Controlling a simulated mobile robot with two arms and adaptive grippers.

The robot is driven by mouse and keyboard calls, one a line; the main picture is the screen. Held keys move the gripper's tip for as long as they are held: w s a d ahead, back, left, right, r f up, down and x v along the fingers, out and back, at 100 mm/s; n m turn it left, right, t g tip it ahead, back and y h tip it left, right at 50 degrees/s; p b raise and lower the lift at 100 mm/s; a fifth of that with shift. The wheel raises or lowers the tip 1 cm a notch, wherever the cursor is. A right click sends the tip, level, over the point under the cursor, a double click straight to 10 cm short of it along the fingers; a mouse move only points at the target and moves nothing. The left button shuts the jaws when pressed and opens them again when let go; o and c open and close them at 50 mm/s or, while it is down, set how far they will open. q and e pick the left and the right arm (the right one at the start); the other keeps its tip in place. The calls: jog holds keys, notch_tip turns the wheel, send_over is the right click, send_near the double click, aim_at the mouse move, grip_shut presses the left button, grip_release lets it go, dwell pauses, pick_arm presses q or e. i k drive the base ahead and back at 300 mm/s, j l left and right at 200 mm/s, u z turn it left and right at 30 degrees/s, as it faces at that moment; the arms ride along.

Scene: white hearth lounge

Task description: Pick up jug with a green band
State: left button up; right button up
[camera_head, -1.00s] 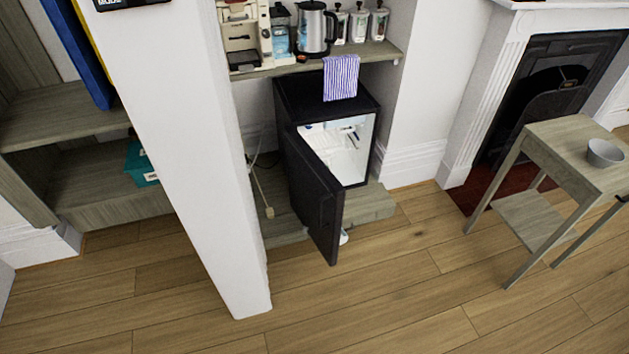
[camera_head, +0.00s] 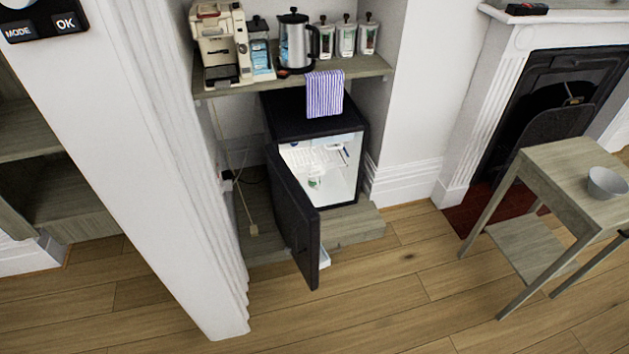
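A small white item with a green mark (camera_head: 315,183) stands inside the open mini fridge, low and near the door side. It is too small to tell whether it is the jug with a green band. The black mini fridge (camera_head: 310,115) stands in the alcove under a shelf, and its door (camera_head: 293,215) hangs open toward me. The door hides part of the inside. Neither of my grippers is in view.
A coffee machine (camera_head: 221,45), a kettle (camera_head: 296,42) and several canisters (camera_head: 346,38) stand on the shelf (camera_head: 375,66). A white pillar (camera_head: 140,150) stands close on the left. A side table (camera_head: 565,180) with a bowl (camera_head: 606,183) is at right. The wooden floor (camera_head: 400,290) ahead is clear.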

aim_at(313, 182)
jog(key=i+l+u, duration=0.2)
jog(key=l+u, duration=0.15)
jog(key=u, duration=0.15)
jog(key=i+l+u, duration=0.1)
jog(key=l+u, duration=0.85)
jog(key=i+j, duration=0.05)
